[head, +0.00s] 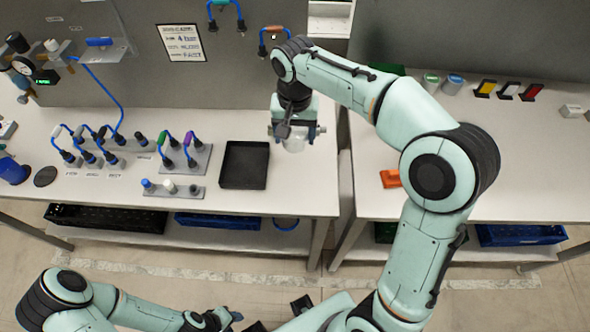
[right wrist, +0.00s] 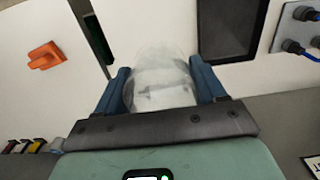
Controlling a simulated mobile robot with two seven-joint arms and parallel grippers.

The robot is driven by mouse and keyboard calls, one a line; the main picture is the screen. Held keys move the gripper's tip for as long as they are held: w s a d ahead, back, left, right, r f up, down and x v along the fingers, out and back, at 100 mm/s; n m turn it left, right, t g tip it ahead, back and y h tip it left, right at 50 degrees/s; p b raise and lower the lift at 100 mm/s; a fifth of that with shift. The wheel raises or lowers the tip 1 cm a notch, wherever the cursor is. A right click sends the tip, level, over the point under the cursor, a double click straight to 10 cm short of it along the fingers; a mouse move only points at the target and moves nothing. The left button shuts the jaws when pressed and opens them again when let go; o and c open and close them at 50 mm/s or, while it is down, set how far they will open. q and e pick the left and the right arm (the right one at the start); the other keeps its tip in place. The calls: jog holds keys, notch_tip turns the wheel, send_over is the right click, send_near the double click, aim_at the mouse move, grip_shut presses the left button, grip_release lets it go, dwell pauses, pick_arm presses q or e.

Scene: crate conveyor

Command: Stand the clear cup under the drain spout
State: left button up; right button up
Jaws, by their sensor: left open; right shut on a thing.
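The clear cup (head: 294,144) is in my right gripper (head: 296,132), above the right end of the left bench, right of the black tray. In the right wrist view the cup (right wrist: 160,82) sits between the two blue fingers, which close on its sides. Its base and height above the bench are hard to judge. My left gripper (head: 236,318) is low at the bottom edge, in front of the bench, apart from the cup, and partly seen. A gauge and valve assembly (head: 22,66) is at the far left; I cannot make out the drain spout there for certain.
The black tray (head: 245,165) lies on the bench. Blocks with coloured hose plugs (head: 90,158) and a strip of small fittings (head: 172,189) stand left of it. A blue container (head: 12,170) and dark disc (head: 45,176) are at the far left. An orange object (head: 390,178) lies on the right bench.

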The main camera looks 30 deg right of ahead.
jog(key=b, duration=0.1)
send_over(295, 175)
notch_tip(295, 175, down, 10)
jog(key=shift+s+f, duration=0.1)
pick_arm(q)
jog(key=shift+s+f, duration=0.4)
jog(key=shift+f, duration=0.2)
jog(key=shift+s+f, duration=0.35)
jog(key=shift+f, duration=0.2)
pick_arm(e)
jog(key=shift+f, duration=2.45)
pick_arm(q)
jog(key=shift+b, duration=0.3)
pick_arm(e)
jog(key=shift+f, duration=0.2)
pick_arm(q)
jog(key=shift+f, duration=0.1)
pick_arm(e)
jog(key=o, duration=1)
